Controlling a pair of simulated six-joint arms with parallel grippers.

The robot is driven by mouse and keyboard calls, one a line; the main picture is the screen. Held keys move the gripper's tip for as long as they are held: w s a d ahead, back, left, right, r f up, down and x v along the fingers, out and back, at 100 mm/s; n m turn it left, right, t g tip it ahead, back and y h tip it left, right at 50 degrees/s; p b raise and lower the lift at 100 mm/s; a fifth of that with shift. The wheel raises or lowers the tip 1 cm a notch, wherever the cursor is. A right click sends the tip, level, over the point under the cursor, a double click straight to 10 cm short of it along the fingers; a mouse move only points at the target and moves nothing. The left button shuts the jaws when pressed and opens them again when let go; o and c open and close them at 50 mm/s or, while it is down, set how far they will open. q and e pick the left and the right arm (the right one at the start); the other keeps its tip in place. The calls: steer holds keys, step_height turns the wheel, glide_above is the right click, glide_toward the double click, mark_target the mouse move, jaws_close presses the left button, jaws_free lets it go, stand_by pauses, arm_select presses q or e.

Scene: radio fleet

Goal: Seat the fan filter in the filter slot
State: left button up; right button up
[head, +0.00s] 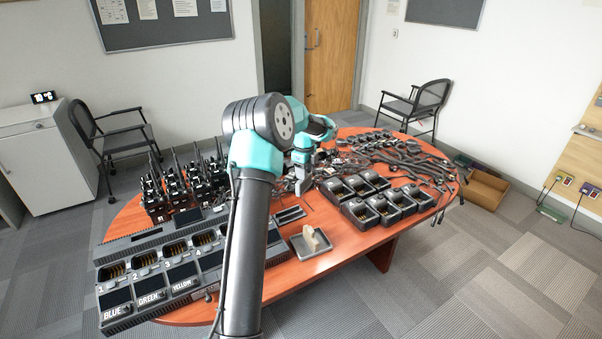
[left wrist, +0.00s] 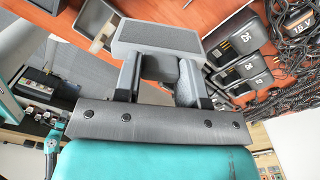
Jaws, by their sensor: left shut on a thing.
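The fan filter (left wrist: 158,38), a grey rectangular frame with a dark face, is held between the fingers of my left gripper (left wrist: 160,78) in the left wrist view. In the head view my left gripper (head: 302,178) points down over the middle of the table, and its own arm partly covers the scene around it. The filter cannot be made out clearly there. A long dark charger bank (head: 112,312) with numbered bays lies at the table's left front, partly behind my arm. I cannot make out the filter slot for certain. My right gripper is not in view.
A grey tray (head: 328,249) with a beige block stands at the table's front edge, beside a small dark holder (head: 289,214). Single chargers (head: 360,212) stand to the right. Radios (head: 155,205) stand at the back left. Cables and batteries crowd the back right.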

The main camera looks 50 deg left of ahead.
arm_select(q)
steer(key=m, duration=0.4)
steer(key=w+d+r+m, duration=0.1)
steer(key=m, duration=0.4)
steer(key=d+r+m, duration=0.1)
steer(key=m, duration=0.4)
steer(key=shift+w+d, duration=0.15)
steer(key=shift+w, duration=0.1)
